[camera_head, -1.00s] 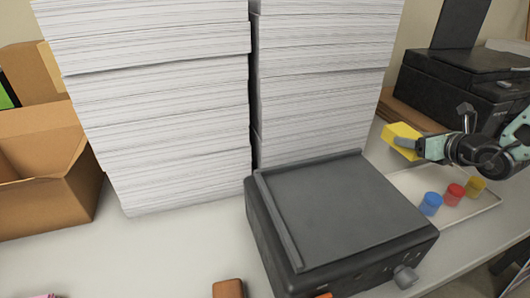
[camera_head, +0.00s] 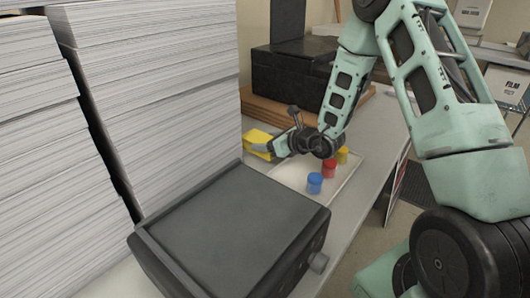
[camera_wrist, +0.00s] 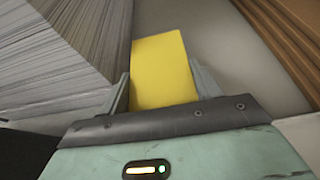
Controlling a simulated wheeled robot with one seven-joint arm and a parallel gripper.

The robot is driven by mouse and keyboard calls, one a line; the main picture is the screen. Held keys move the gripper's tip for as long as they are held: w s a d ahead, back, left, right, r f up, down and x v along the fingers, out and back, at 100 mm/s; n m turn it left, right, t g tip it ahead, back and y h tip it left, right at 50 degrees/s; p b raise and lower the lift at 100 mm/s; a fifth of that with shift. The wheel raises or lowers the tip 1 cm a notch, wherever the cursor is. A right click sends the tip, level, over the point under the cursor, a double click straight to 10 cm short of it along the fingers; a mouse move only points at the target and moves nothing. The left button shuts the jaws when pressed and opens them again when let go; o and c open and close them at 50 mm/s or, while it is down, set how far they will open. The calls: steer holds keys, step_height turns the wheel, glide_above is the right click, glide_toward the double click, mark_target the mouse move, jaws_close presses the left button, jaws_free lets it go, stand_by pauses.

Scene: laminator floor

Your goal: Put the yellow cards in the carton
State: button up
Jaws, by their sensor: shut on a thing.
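The yellow cards (camera_head: 258,139) are a small block at the far left end of the white tray, beside the tall paper stack. My gripper (camera_head: 272,147) is shut on them. In the wrist view the yellow cards (camera_wrist: 162,68) stick out between the two fingers (camera_wrist: 162,90), with light bench surface behind them. Whether the block touches the surface below is unclear. The carton is not in view now.
Tall white paper stacks (camera_head: 160,90) fill the left. A dark grey laminator (camera_head: 235,235) stands in front. The white tray (camera_head: 293,174) holds blue (camera_head: 315,184), red (camera_head: 329,168) and yellow (camera_head: 342,155) pots. A black machine (camera_head: 300,75) stands behind on brown boards.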

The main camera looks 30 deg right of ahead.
steer(key=shift+f+p, duration=0.3)
steer(key=shift+f, duration=1.75)
steer(key=shift+f, duration=0.2)
steer(key=o, duration=1.2)
steer(key=shift+o, duration=0.2)
